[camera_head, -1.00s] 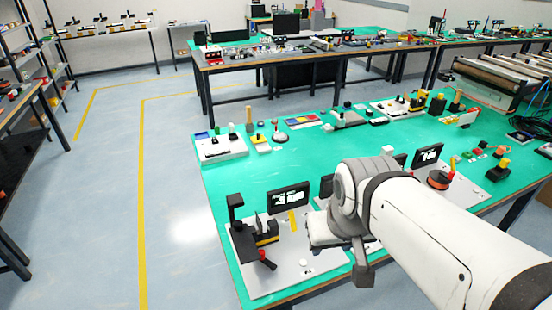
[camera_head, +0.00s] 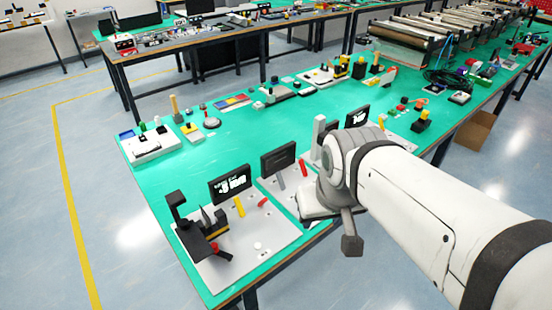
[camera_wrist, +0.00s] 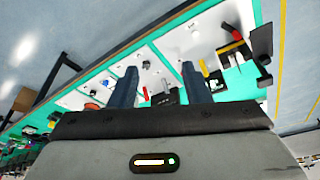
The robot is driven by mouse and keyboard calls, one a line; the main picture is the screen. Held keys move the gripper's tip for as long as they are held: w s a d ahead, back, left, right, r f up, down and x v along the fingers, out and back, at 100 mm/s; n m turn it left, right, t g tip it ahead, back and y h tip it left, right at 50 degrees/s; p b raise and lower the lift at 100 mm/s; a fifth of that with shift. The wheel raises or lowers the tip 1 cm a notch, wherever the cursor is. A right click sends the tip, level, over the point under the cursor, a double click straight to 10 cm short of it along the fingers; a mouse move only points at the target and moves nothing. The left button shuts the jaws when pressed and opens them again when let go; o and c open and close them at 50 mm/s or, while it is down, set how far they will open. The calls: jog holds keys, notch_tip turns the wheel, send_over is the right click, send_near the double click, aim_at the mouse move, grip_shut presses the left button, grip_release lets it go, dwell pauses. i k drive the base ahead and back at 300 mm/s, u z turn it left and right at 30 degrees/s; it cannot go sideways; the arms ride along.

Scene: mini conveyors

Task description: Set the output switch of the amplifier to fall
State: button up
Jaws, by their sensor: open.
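None of the devices in view is clearly marked as the amplifier, and I cannot make out an output switch. At the near end of the green bench, a white panel (camera_head: 213,278) carries a lit screen (camera_head: 230,184), a yellow lever (camera_head: 240,207) and a black device with a red part (camera_head: 215,252). Beside it stands a dark screen (camera_head: 278,159) with a grey lever and a red lever (camera_head: 303,167). My gripper (camera_wrist: 159,78) is open and empty in the wrist view, with white panels beyond its fingers. In the head view my arm hides part of the panels.
The green bench top (camera_head: 255,128) has clear room in its middle. A white block with knobs (camera_head: 152,144) sits at its left edge. Roller conveyors (camera_head: 410,42) stand at the back right. A cardboard box (camera_head: 475,130) is on the floor at right.

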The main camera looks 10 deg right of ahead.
aim_at(279, 178)
jog(key=z, duration=0.05)
jog(key=k, duration=1.35)
jog(key=z, duration=0.55)
jog(key=i, duration=2.05)
jog(key=u, duration=0.8)
